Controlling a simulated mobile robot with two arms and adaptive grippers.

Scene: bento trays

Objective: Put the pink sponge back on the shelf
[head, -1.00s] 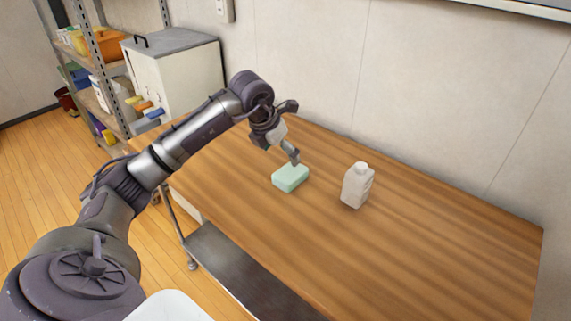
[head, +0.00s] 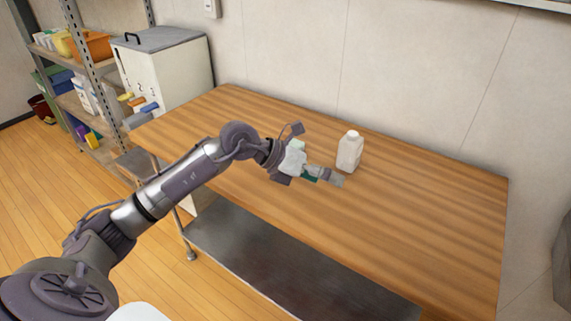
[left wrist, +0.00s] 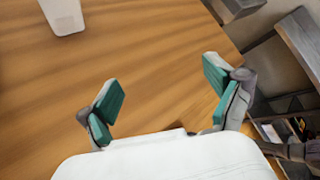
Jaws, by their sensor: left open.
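No pink sponge shows in either view. My right gripper is not in view.
A white bottle (head: 350,152) stands on the wooden table (head: 420,215), right of my left gripper; it also shows in the left wrist view (left wrist: 63,14). A white cabinet (head: 170,75) stands between shelf and table. The table's right part is clear.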

